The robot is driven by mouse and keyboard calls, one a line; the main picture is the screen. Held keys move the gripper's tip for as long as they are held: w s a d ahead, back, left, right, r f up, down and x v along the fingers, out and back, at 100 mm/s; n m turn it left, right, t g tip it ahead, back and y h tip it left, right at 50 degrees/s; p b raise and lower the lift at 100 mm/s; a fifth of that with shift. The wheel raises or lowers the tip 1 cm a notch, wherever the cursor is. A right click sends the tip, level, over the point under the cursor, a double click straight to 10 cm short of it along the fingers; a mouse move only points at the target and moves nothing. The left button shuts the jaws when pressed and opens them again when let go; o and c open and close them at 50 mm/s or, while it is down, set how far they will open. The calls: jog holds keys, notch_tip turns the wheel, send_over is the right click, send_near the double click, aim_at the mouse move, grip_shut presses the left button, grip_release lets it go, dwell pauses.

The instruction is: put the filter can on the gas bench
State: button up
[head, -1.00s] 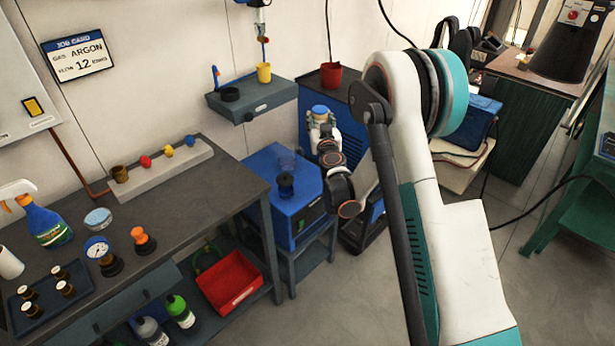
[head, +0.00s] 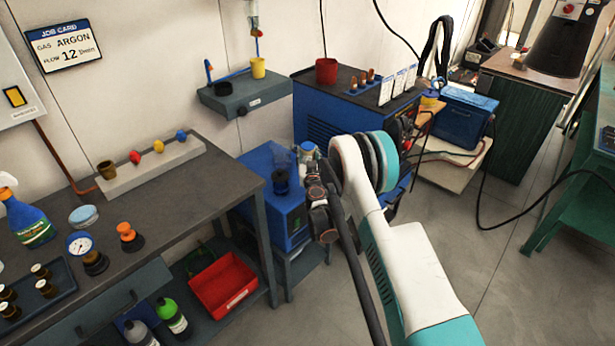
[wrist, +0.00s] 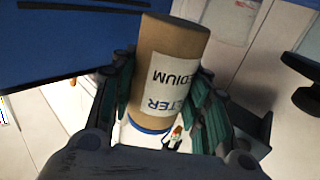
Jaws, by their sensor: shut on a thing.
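The filter can (wrist: 172,48) is a brown cylinder with a pale label and a blue end, tilted in the wrist view. My gripper (wrist: 160,100) is shut on it, with fingers on both sides. In the head view my gripper (head: 311,165) is beside the blue box on the low stand, with the can's blue top (head: 308,147) just showing; the rest is hidden. The gas bench, which I take to be the grey bench (head: 190,212) under the argon job card, is to the left, apart from the can.
A wall shelf (head: 245,98) and blue box (head: 262,190) stand nearby.

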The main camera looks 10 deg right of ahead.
jog(key=shift+f+b, duration=1.2)
jog(key=shift+f, duration=2.75)
jog(key=shift+f, duration=0.1)
jog(key=o, duration=1.1)
jog(key=shift+s, duration=0.1)
